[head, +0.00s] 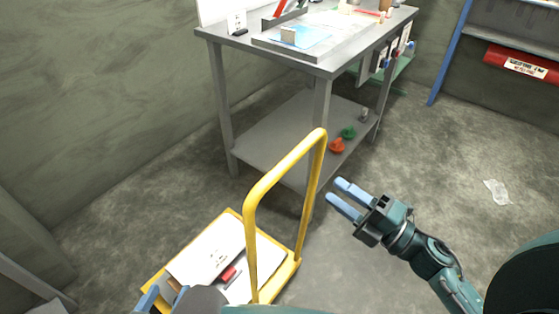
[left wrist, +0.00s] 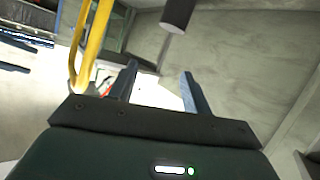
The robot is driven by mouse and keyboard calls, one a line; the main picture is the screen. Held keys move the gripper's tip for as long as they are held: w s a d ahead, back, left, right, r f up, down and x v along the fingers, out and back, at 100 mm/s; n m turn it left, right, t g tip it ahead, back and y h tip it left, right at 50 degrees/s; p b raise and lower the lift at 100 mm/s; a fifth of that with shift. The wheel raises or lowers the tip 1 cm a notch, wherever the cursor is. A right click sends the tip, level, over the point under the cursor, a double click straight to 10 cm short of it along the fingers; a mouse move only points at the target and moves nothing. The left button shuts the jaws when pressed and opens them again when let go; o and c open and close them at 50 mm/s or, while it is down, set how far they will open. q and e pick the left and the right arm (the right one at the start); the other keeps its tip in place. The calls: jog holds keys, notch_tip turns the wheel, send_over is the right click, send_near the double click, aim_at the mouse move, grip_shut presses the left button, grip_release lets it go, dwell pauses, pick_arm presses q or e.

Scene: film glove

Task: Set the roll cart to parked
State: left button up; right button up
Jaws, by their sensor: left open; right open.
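The roll cart is a low yellow platform with a tall yellow push handle (head: 250,205), at the lower middle of the head view. A white sheet or box (head: 208,252) and a small red item (head: 229,274) lie on its deck. My left gripper (head: 163,292) is open at the cart's left near side, partly cut off by the frame. In the left wrist view its open fingers (left wrist: 157,76) have nothing between them that I can tell is held, and the yellow handle (left wrist: 95,40) rises to their left. My right gripper (head: 334,190) is open and empty, right of the handle.
A grey workbench (head: 335,62) with a lower shelf stands behind the cart; a red and a green object (head: 348,132) are by that shelf. A wall runs along the left. Clear plastic (head: 497,192) lies on the floor at right. The floor right of the bench looks mostly open.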

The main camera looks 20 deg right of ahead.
aim_at(291, 161)
jog(key=p+x, duration=0.2)
jog(key=x, duration=1)
jog(key=shift+w+a+r, duration=0.15)
jog(key=shift+a+r, duration=0.05)
grip_shut()
